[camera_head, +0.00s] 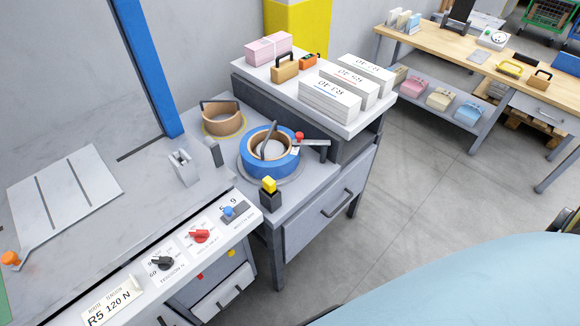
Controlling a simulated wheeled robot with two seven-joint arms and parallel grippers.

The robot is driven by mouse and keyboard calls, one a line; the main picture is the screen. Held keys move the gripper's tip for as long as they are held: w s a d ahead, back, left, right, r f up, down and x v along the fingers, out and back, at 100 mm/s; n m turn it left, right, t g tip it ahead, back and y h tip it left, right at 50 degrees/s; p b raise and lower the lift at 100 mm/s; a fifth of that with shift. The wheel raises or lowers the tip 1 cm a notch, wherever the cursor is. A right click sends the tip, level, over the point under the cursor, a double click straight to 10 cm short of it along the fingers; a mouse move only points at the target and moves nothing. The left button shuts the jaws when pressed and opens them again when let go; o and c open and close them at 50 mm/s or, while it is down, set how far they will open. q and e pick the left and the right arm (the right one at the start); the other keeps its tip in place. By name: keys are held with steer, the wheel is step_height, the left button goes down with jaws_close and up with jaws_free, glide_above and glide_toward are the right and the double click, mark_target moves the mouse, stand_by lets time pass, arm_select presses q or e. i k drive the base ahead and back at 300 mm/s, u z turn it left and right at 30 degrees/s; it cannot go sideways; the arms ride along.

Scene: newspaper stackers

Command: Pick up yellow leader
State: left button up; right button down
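A small yellow piece (269,184), which looks like the yellow leader, stands upright on top of a small dark block (271,202). The block sits at the front edge of the grey side stand (299,197). Just behind it is a blue tape roll (256,168) with a tan inner ring, lying on a round plate. Neither of my grippers is in view.
A tan tape roll (222,122) lies farther back left. A raised shelf (352,128) holds white paper stacks (328,97), a pink bundle (268,48) and a tan handled block (285,68). A control panel (180,250) lies front left. Open floor (430,190) is at right.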

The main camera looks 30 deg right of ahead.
mark_target(269, 184)
steer(key=z, duration=0.7)
steer(key=k, duration=0.5)
steer(key=z, duration=0.2)
steer(key=i, duration=0.55)
steer(key=u, duration=0.3)
